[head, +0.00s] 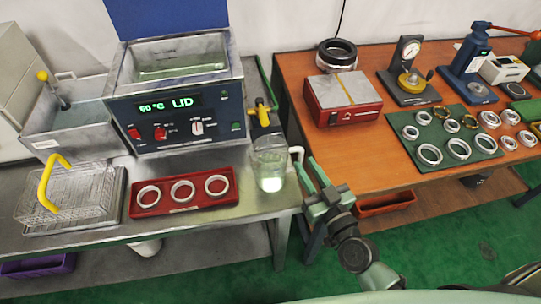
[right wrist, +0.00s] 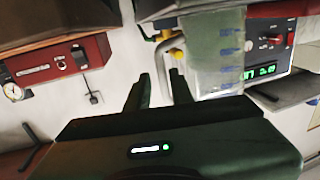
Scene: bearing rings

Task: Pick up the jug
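The clear jug (head: 270,172) stands upright at the right end of the steel bench, with pale liquid low in it. Its light handle (head: 298,154) points right. In the right wrist view the jug (right wrist: 213,55) appears upside down, its grey handle (right wrist: 166,45) just past the fingertips. My right gripper (head: 308,167) is open and empty, right beside the handle. In the right wrist view its two fingers (right wrist: 161,80) are apart; whether they touch the handle cannot be told. My left gripper is not in view.
A red tray (head: 160,210) with three rings and a wire basket (head: 85,205) lie left. A gap separates the bench from the wooden table (head: 375,140), which holds a red heater (head: 343,105) and a green mat (head: 421,125) with rings.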

